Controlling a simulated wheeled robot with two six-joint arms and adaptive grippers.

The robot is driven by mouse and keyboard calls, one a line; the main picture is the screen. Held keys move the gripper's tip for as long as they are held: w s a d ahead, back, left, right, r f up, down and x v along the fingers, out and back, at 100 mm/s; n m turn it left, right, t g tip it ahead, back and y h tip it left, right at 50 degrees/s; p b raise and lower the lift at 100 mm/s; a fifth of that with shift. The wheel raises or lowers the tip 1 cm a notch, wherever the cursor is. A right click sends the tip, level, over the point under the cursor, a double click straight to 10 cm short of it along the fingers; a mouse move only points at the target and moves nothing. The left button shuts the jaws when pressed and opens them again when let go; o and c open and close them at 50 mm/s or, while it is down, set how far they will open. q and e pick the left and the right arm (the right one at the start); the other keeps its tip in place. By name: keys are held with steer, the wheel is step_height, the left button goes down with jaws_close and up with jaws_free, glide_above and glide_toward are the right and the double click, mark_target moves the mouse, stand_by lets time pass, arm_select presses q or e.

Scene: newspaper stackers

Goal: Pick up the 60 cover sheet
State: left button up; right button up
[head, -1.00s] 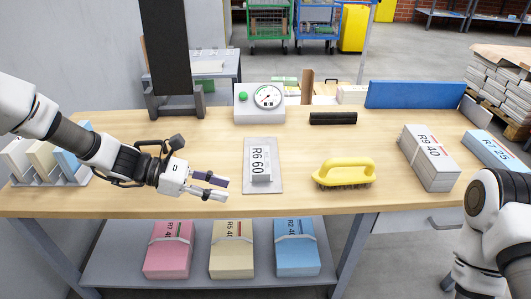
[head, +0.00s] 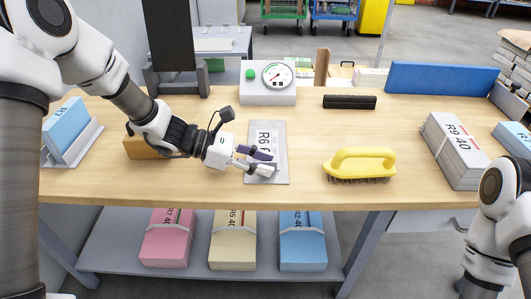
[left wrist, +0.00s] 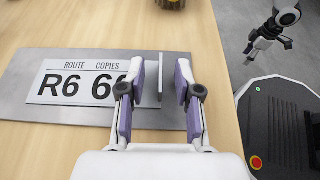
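The 60 cover sheet (head: 266,138) is a white card printed R6 60, lying on a grey plate (head: 282,177) on the bench. In the left wrist view the card (left wrist: 75,82) reads "R6" and part of "60"; my left finger hides the rest. A thin pale upright tab (left wrist: 159,82) stands at the card's end. My left gripper (head: 272,164) is low over the near end of the plate. In the left wrist view its open fingers (left wrist: 161,76) are on either side of the tab, with gaps visible. My right gripper (left wrist: 250,56) is small, away from the bench; its opening is unclear.
A yellow-handled brush (head: 360,164) stands right of the plate. A dial scale (head: 268,84) and a black bar (head: 349,101) are behind. A banded R9 40 bundle (head: 454,150) lies at the right. A card rack (head: 86,142) is at the left.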

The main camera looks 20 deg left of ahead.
arm_select(q)
jaws_close()
steer(key=shift+r, duration=0.1)
